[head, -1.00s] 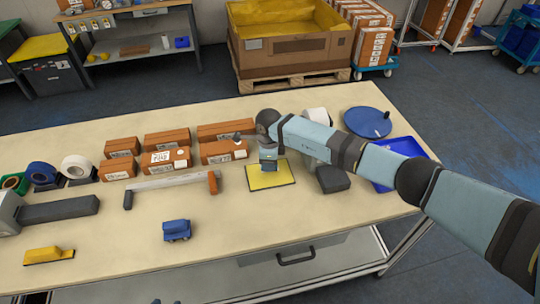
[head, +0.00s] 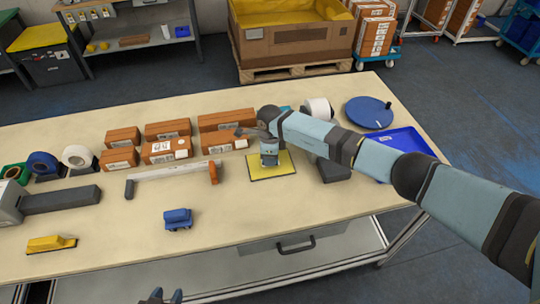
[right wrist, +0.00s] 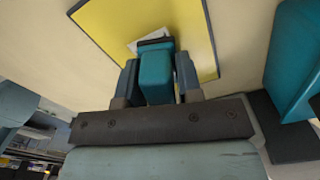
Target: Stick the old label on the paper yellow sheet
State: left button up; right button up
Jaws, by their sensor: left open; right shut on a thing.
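The yellow sheet (head: 287,167) lies flat on the table under my right gripper (head: 269,158); it also fills the top of the right wrist view (right wrist: 198,35). In that view my right gripper (right wrist: 157,70) is shut on a teal tool (right wrist: 156,88) with a dark front edge, at the sheet. A small white label (right wrist: 133,45) shows at that edge, over the sheet; most of it is hidden, and I cannot tell whether it is stuck down. My left gripper (head: 160,295) is open at the bottom of the head view, only its tips showing, away from the sheet.
Brown boxes (head: 170,150) and tape rolls (head: 78,158) stand along the back left. A scraper-like bar (head: 170,173) lies left of the sheet. A dark block (head: 332,171) and blue tray (head: 408,141) are right. The front middle holds a small blue object (head: 177,218).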

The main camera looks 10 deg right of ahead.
jog(key=shift+f+b, duration=0.6)
dwell(0.5)
jog(key=shift+s+f, duration=0.1)
dwell(1.5)
jog(key=shift+r+p, duration=1.7)
jog(key=shift+r, duration=1.9)
